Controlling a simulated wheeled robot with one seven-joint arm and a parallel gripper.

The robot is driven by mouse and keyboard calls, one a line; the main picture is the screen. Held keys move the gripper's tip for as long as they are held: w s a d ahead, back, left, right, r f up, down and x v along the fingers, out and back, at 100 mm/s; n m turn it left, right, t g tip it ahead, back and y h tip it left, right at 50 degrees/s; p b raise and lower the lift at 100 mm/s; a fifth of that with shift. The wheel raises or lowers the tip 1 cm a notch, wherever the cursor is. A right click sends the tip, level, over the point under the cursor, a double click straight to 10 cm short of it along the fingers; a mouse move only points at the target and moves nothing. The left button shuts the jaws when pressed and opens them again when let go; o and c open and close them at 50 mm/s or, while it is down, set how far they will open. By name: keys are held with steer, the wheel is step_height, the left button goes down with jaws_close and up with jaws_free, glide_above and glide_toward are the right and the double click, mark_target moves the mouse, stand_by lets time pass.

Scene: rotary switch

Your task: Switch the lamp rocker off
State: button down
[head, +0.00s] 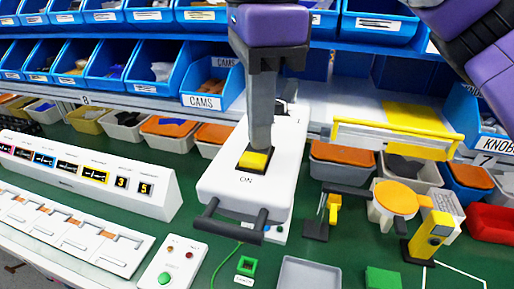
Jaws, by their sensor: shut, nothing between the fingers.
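A white box (222,187) with a black handle at its front stands on the green bench top. A yellow rocker (254,162) in a dark frame sits in its top face, with the label "ON" in front of it. My gripper (260,146) is shut and empty and points down right at the rocker. The fingertips hide the rocker's far part. I cannot tell whether they touch it. No lamp can be made out for certain.
A white panel with numbered displays (95,172) lies left of the box. A box with green and red buttons (171,265) and a grey tray (308,274) are in front. Blue bins line the back. A yellow device (431,235) stands to the right.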

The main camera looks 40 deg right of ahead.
steer(key=shift+r+p, duration=2.45)
steer(key=shift+r, duration=1.05)
